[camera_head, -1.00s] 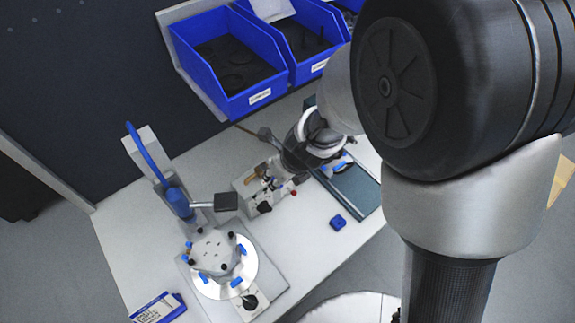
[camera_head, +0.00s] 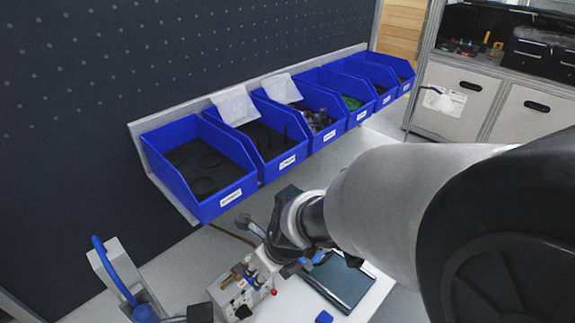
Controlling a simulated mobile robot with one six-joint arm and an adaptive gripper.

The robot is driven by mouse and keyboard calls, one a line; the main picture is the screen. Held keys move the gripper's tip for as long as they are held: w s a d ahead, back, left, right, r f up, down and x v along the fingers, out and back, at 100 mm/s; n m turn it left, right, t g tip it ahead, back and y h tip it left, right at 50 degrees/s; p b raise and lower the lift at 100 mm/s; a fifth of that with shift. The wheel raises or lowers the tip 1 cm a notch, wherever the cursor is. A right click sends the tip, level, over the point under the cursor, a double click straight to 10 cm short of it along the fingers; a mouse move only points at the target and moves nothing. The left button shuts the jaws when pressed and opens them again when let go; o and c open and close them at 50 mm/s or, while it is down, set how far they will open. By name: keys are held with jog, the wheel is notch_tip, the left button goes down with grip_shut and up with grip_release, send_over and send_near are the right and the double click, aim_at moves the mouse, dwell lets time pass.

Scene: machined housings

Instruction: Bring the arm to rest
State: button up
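My arm reaches in from the right, its large dark joint and pale grey link filling the lower right of the head view. My wrist end, with my gripper (camera_head: 292,262), is low over the bench, between a small control box (camera_head: 243,288) with knobs and a red button and a dark teal flat tray (camera_head: 345,281). The fingers are mostly hidden by the wrist and too small to read. I cannot tell whether they are open or shut, or whether they hold anything.
Blue bins (camera_head: 218,203) stand in a row along the back of the bench. A fixture with a blue lever (camera_head: 112,268) is at lower left, and a small blue part (camera_head: 324,316) is at the bottom edge. Grey cabinets (camera_head: 465,100) stand at upper right.

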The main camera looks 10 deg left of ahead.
jog(key=s+d+r+n+t+h+b, duration=0.1)
jog(key=s+d+n+b, duration=0.4)
jog(key=d+n, duration=0.7)
jog(key=s+d+r+n+h+b, duration=0.2)
jog(key=s+d+n+b, duration=0.4)
jog(key=d+n, duration=0.5)
jog(key=s+n, duration=0.2)
jog(key=shift+s+d+t+h, duration=0.3)
jog(key=shift+s+d+t, duration=0.05)
jog(key=shift+d+t, duration=0.05)
